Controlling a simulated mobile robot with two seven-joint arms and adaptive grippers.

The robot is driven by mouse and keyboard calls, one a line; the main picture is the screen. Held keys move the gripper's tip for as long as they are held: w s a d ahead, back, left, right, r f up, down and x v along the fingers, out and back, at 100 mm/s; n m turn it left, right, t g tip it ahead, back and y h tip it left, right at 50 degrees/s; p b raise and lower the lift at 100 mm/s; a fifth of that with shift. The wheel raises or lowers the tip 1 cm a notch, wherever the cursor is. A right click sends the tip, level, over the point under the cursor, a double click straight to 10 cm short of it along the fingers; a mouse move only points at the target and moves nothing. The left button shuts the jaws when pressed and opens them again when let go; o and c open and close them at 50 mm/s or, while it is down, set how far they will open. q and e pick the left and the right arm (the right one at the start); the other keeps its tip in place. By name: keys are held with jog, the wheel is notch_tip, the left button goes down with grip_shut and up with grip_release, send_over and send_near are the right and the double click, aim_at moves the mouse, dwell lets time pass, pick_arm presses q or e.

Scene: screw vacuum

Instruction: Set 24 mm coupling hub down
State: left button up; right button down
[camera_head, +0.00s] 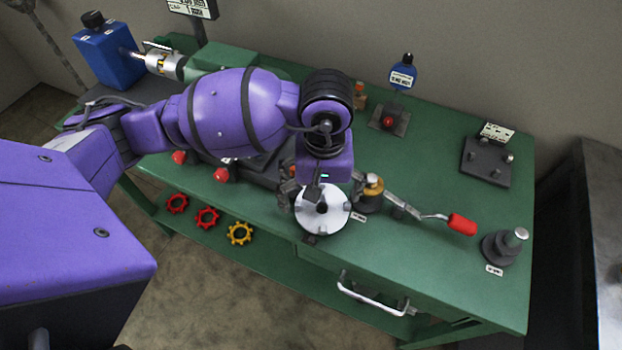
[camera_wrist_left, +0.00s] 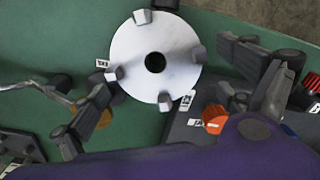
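The coupling hub is a pale silver disc (camera_head: 335,219) with a dark centre hole and raised jaws around its rim. It is near the front edge of the green bench in the head view, and shows whole in the left wrist view (camera_wrist_left: 135,55). My left gripper (camera_head: 320,188) is above the hub, pointing down. In the left wrist view its fingers (camera_wrist_left: 165,75) are spread wide on both sides of the disc, with no clear grip on it. What supports the hub underneath is mostly hidden. My right gripper is not in view.
A brass-topped post (camera_head: 373,187) and a red-handled lever (camera_head: 462,224) are close right of the hub. A dark stepped stand (camera_head: 503,246) is at the bench's right. Red and yellow star-shaped pieces (camera_head: 207,217) are left. The bench (camera_head: 420,265) is clear at front right.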

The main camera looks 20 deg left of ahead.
pick_arm(q)
jog(key=shift+r, duration=0.1)
jog(key=shift+r, duration=0.25)
jog(key=shift+w+r+p, duration=0.1)
jog(key=shift+r+p, duration=0.5)
jog(key=shift+p, duration=0.05)
notch_tip(320, 180, up, 12)
jog(key=shift+f, duration=0.25)
dwell(0.4)
